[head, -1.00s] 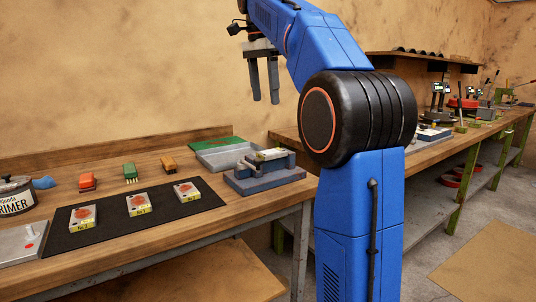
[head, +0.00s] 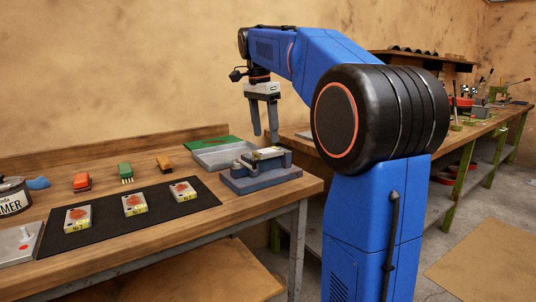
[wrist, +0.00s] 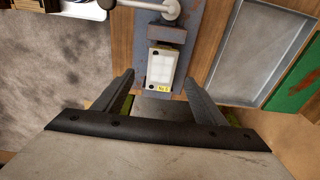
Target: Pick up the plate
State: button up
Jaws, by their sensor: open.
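A pale plate (head: 268,153) with a yellow label sits in the blue-grey vise (head: 262,182) near the right end of the left bench. In the wrist view the plate (wrist: 160,68) lies between the vise jaws, roughly centred ahead of my fingers. My gripper (head: 265,137) is open and empty, pointing down above the vise, with its fingertips apart from the plate. Three similar plates with red round marks and yellow labels, left (head: 78,218), middle (head: 134,204) and right (head: 182,192), lie on a black mat (head: 105,214).
A grey tray (head: 215,158) and a green sheet (head: 207,143) lie behind the vise. The vise's handle (wrist: 150,7) shows at the top of the wrist view. Red, green and orange blocks stand behind the mat. Another bench (head: 478,132) runs along the right.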

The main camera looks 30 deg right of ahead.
aim_at(268, 150)
jog(key=shift+w+d+f, duration=0.1)
jog(key=shift+d+f, duration=0.15)
jog(key=shift+f, duration=1.05)
jog(key=shift+w+d+f, duration=0.1)
jog(key=shift+d+f, duration=0.1)
jog(key=shift+f, duration=1.1)
jog(key=shift+c, duration=0.4)
grip_shut()
jog(key=shift+r, duration=0.1)
